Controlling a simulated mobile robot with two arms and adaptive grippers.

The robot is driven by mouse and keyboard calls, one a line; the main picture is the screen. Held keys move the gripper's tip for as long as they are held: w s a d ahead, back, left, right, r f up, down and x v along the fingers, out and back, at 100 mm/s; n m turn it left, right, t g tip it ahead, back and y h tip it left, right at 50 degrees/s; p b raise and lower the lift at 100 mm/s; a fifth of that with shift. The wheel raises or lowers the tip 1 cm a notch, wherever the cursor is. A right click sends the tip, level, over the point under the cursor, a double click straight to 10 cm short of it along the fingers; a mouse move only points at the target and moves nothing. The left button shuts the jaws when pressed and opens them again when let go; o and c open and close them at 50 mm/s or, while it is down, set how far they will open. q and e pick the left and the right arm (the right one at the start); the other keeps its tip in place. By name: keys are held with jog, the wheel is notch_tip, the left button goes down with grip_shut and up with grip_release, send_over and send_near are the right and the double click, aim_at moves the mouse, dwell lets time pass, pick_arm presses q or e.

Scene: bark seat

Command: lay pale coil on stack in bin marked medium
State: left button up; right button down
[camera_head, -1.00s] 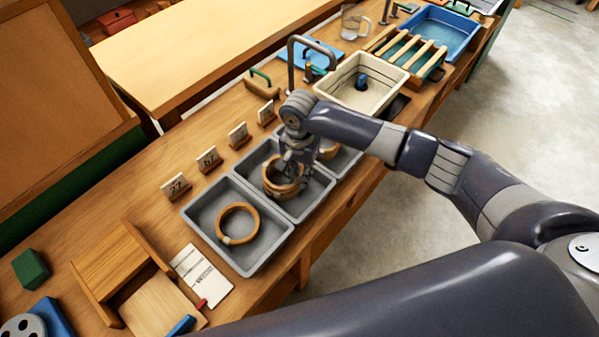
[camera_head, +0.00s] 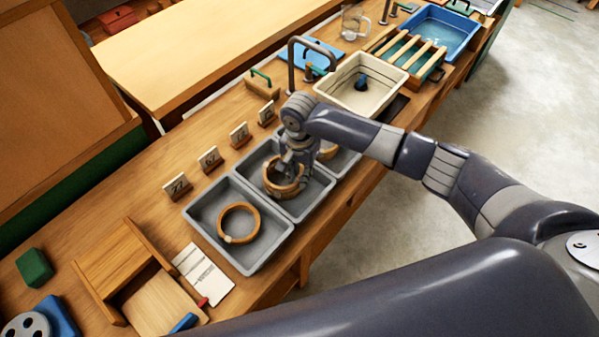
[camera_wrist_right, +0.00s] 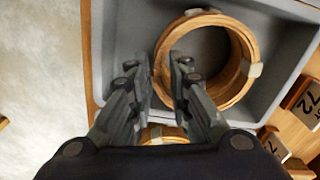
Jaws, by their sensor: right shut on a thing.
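My right gripper (camera_head: 288,172) is in the middle grey bin (camera_head: 318,192). It is shut on the side wall of a pale tan coil (camera_wrist_right: 240,42), with the fingers (camera_wrist_right: 163,82) either side of the rim. The coil lies over a ring stack (camera_head: 282,191) in this bin; whether a small gap is left under it I cannot tell. Light tape tags show on the rings in the wrist view. The left bin (camera_head: 262,262) holds a single coil (camera_head: 253,211). The right bin (camera_head: 350,165) holds another, partly hidden by my arm. My left gripper is out of view.
A wooden tray (camera_head: 115,262) and a paper sheet (camera_head: 205,275) lie left of the bins. A cream basin (camera_head: 385,80) and a tap (camera_head: 292,60) stand beyond.

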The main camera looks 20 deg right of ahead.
jog(key=shift+f, duration=0.25)
jog(key=c, duration=1.1)
grip_release()
notch_tip(320, 180, up, 7)
jog(key=p, duration=0.9)
